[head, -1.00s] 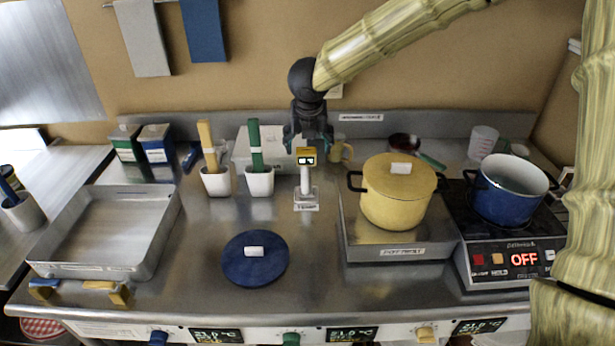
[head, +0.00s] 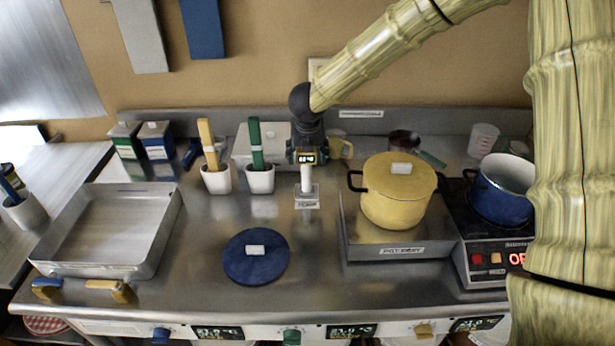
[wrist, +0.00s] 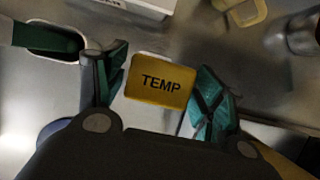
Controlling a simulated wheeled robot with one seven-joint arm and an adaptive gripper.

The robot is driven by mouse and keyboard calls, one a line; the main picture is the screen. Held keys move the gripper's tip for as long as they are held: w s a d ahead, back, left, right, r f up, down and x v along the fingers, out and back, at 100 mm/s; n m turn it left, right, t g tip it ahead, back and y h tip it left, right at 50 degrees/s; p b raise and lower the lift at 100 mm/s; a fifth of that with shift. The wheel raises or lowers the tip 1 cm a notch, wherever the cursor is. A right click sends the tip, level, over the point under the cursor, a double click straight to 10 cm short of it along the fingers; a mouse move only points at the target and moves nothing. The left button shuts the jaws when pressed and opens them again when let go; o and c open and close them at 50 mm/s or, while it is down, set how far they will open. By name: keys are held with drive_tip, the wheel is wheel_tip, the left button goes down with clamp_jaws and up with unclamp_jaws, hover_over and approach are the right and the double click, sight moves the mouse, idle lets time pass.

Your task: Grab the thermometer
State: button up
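The thermometer has a yellow head (head: 307,157) with a small lit display and a white stem. It stands upright in a small clear-looking holder (head: 306,198) near the middle of the counter. In the wrist view its yellow top (wrist: 160,81) reads "TEMP". My gripper (head: 307,152) is lowered from above onto the head, with one finger on each side of it. In the wrist view my gripper (wrist: 162,78) has dark green finger pads close beside the head, with narrow gaps visible. The stem's lower part is hidden in the wrist view.
A yellow lidded pot (head: 393,205) stands to the right, and a blue pot (head: 497,203) beyond it. White cups (head: 260,180) with upright handles stand just left. A blue disc (head: 240,270) lies in front. A metal tray (head: 75,245) is far left.

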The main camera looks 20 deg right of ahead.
drive_tip(key=shift+w+f, duration=0.2)
drive_tip(key=c, duration=0.7)
drive_tip(key=shift+s+r, duration=0.1)
drive_tip(key=c, duration=0.5)
drive_tip(key=shift+c, duration=0.2)
